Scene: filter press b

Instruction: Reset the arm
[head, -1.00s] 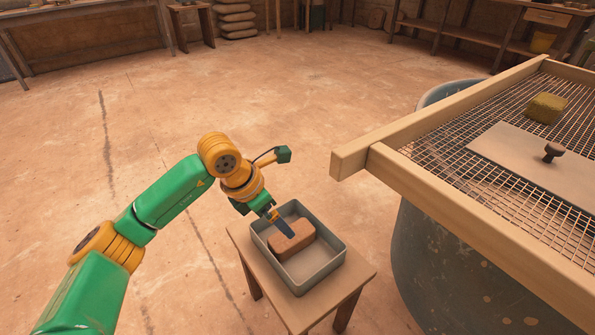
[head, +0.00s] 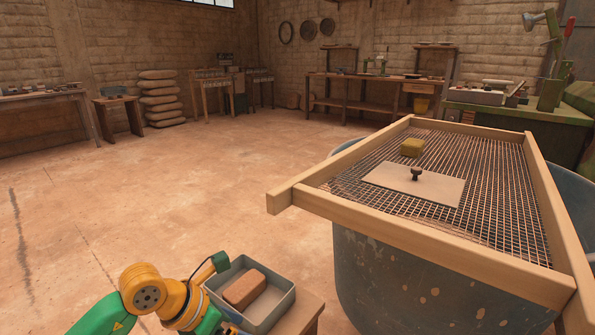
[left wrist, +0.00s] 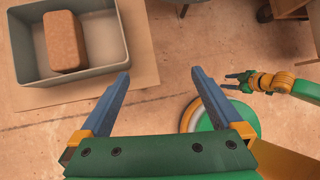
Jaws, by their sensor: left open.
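My left gripper (left wrist: 160,77) is open with nothing between its blue-grey fingers. The gripper is beside the tray, apart from the brick. My right gripper (left wrist: 232,82) shows small at the right of the left wrist view, its fingers apart and empty.
The tray stands on a small wooden stool (head: 306,314). The floor (head: 150,205) at the left is clear.

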